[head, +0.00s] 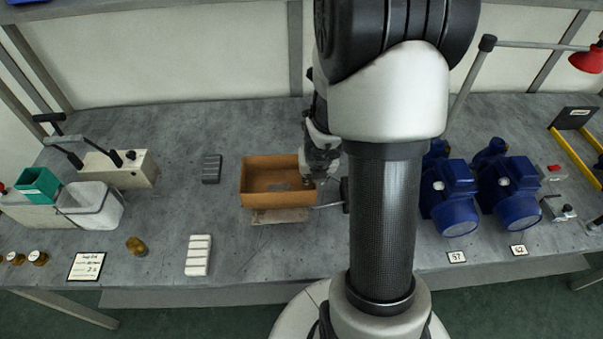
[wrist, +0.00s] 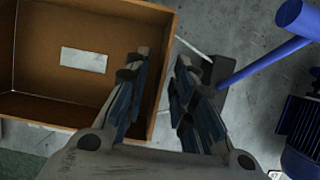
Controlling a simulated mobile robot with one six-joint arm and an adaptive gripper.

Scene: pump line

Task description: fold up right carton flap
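The open brown carton (head: 248,196) stands on the bench left of my arm; its inside also shows in the wrist view (wrist: 35,108). A pale flat piece lies inside it. My gripper (head: 318,172) is at the carton's right side, pointing down. In the wrist view my gripper (wrist: 163,68) is open, with a gap between its fingers. The left finger overlaps the carton's inside and the right finger appears outside. The carton's right edge (wrist: 166,60) shows between them. I cannot tell contact or clearly make out the right flap, partly hidden by my gripper.
A thin bar with a dark end (wrist: 216,70) is close to my right finger. Blue pumps (head: 450,195) stand to the right. A dark ribbed block (head: 211,168), a pale ribbed block (head: 198,255) and a grey bin (head: 92,207) are left. Bench between blocks and carton is clear.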

